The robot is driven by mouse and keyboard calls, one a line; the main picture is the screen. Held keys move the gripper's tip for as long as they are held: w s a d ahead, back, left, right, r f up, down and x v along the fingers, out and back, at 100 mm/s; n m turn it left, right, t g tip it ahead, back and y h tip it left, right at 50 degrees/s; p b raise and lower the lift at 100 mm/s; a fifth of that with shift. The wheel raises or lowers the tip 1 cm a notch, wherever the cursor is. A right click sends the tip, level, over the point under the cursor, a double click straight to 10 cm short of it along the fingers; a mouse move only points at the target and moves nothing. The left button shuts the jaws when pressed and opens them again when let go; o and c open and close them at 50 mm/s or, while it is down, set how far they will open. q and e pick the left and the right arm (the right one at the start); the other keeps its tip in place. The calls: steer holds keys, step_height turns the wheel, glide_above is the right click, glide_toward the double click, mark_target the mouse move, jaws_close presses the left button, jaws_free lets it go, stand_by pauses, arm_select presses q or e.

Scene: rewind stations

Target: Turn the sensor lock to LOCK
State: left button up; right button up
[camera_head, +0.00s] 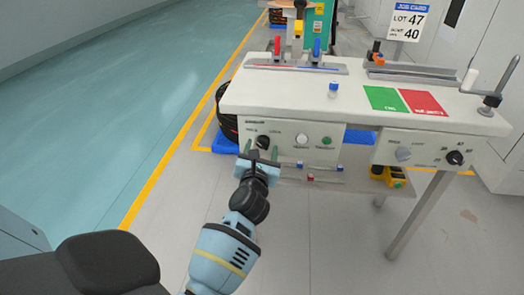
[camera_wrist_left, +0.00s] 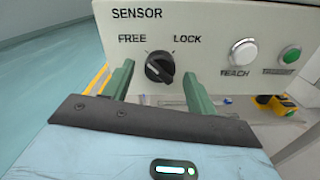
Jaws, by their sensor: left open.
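The sensor lock is a round black knob (camera_wrist_left: 160,66) on the white panel, between the printed words FREE and LOCK. Its ridge appears to slant with the upper end toward FREE. In the head view the knob (camera_head: 262,142) is on the front of the white bench. My left gripper (camera_head: 261,152) is in front of it. In the left wrist view my left gripper (camera_wrist_left: 157,88) is open, with one green finger to each side of the knob. Clear gaps show between fingers and knob; I cannot tell how far the tips reach. My right gripper is out of view.
A white TEACH button (camera_wrist_left: 243,52) and a green button (camera_wrist_left: 290,55) are right of the knob. A lower shelf (camera_head: 315,180) is under the panel. A second panel (camera_head: 425,150) with knobs is further right. The floor to the left (camera_head: 80,110) is clear.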

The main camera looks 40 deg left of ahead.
arm_select(q)
steer(key=shift+w+a, duration=0.15)
steer(key=shift+w, duration=0.05)
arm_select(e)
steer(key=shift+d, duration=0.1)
arm_select(q)
steer(key=c, duration=1)
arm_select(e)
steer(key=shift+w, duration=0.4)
